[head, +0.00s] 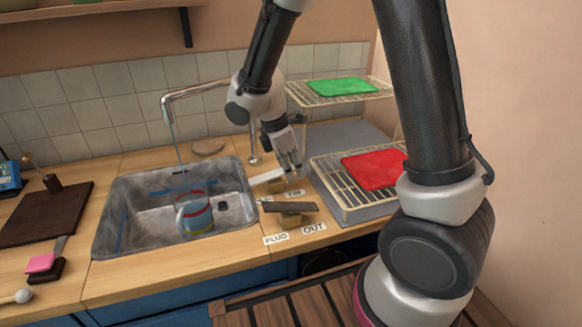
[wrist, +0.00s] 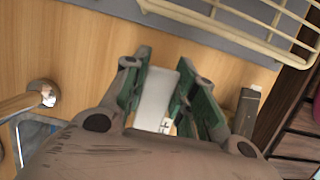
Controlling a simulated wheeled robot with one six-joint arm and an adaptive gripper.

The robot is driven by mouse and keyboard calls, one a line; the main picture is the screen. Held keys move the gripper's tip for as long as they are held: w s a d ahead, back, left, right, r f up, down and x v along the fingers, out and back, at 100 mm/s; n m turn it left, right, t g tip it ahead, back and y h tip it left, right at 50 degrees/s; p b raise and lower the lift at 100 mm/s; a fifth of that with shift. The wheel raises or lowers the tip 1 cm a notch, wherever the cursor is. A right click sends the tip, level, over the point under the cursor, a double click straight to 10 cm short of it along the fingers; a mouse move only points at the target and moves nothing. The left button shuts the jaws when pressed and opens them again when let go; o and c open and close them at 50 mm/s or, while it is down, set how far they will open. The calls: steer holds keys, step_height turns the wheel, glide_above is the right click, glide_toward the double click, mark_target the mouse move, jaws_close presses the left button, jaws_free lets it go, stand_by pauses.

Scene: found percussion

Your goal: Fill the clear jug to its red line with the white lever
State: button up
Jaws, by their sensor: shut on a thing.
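The clear jug (head: 195,214) stands upright in the grey sink (head: 130,222), with a red line around its side. It has a bluish tint; I cannot tell the water level against the line. A thin stream of water (head: 175,140) runs from the metal tap (head: 195,90) down towards the jug. My gripper (head: 291,168) is at the right of the sink, shut on the white lever (head: 267,176). In the wrist view, the green-padded fingers of my gripper (wrist: 171,100) stand on either side of the white lever (wrist: 154,98).
A dark lever (head: 290,207) on a wooden block lies just in front, near labels reading PLUG (head: 276,239) and OUT (head: 314,228). A wire rack (head: 345,198) with red and green cloths stands close on the right. A dark board (head: 45,215) lies left of the sink.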

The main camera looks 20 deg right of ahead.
mark_target(279, 171)
steer(key=o, duration=1)
steer(key=shift+o, duration=0.2)
steer(key=shift+r, duration=0.1)
steer(key=v, duration=1.1)
steer(key=shift+a+r, duration=0.2)
steer(key=shift+r, duration=0.15)
